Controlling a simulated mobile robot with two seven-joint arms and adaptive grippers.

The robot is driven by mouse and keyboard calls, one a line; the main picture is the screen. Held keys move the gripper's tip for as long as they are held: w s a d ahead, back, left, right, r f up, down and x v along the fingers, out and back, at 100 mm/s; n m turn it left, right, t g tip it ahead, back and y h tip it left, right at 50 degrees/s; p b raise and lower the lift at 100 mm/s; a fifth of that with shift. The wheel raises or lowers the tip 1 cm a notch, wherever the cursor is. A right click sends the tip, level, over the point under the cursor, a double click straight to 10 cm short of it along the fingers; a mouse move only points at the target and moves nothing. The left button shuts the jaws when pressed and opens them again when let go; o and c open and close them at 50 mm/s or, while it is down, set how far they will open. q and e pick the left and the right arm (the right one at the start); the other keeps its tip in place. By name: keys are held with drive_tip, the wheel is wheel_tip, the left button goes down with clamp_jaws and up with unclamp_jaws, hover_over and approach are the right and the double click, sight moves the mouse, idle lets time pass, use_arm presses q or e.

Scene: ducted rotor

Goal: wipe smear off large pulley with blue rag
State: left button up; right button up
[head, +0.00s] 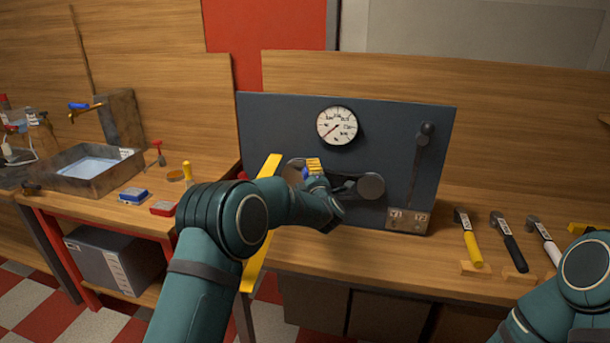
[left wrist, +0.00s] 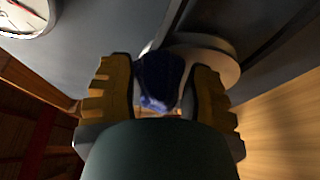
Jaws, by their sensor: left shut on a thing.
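The blue rag (left wrist: 158,82) is bunched between the yellow-padded fingers of my left gripper (left wrist: 160,92) in the left wrist view. In the head view my left gripper (head: 312,168) is shut on the rag, with only a bit of blue showing. It is in front of the left-hand pulley (head: 291,169), a round grey disc on the dark panel, partly hidden by the gripper. In the left wrist view a pale disc (left wrist: 222,64) is right behind the rag; contact cannot be told. I see no smear. My right gripper is out of view.
The dark panel (head: 270,120) carries a gauge (head: 337,125), another round disc (head: 371,186) and a lever (head: 421,155). Hammers (head: 511,245) lie to the right on the bench. A metal basin (head: 95,170) stands on the left bench. A yellow strip (head: 269,168) is behind my left arm.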

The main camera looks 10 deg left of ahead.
sight(298, 168)
use_arm(q)
drive_tip(key=shift+d, duration=0.4)
drive_tip(key=shift+w+a+r, duration=0.1)
drive_tip(key=shift+a+r, duration=0.05)
drive_tip(key=shift+a, duration=3.75)
drive_tip(key=shift+s, duration=2.95)
